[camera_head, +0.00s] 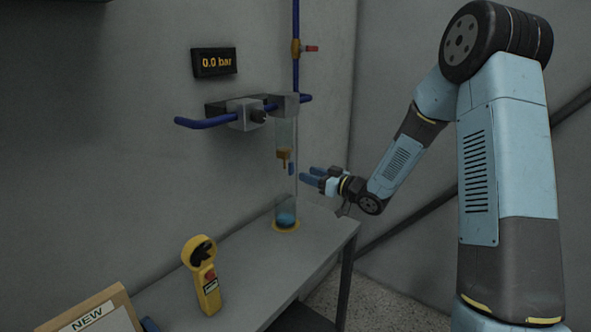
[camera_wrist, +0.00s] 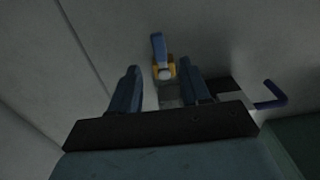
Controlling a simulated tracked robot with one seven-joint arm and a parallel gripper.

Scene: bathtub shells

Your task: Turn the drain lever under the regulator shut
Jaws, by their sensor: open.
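The regulator (camera_head: 245,114) is a grey block with a dark knob on the wall. To its right, a brass drain valve (camera_head: 284,155) hangs below a grey housing, in line with a clear tube. Its blue drain lever (camera_head: 291,168) points down; in the wrist view the lever (camera_wrist: 158,46) sticks up from the brass body (camera_wrist: 163,69). My gripper (camera_head: 302,174) is open and empty, just right of the lever in the head view. In the wrist view the lever lies between the two blue fingers, seemingly beyond their tips. I cannot tell if they touch.
A clear cylinder (camera_head: 287,205) with blue liquid stands on the table (camera_head: 250,245) below the valve. A vertical blue pipe carries a red-handled valve (camera_head: 297,48). The gauge (camera_head: 214,62) reads 0.0 bar. A yellow device (camera_head: 205,280) and a box marked NEW (camera_head: 95,310) are at front left.

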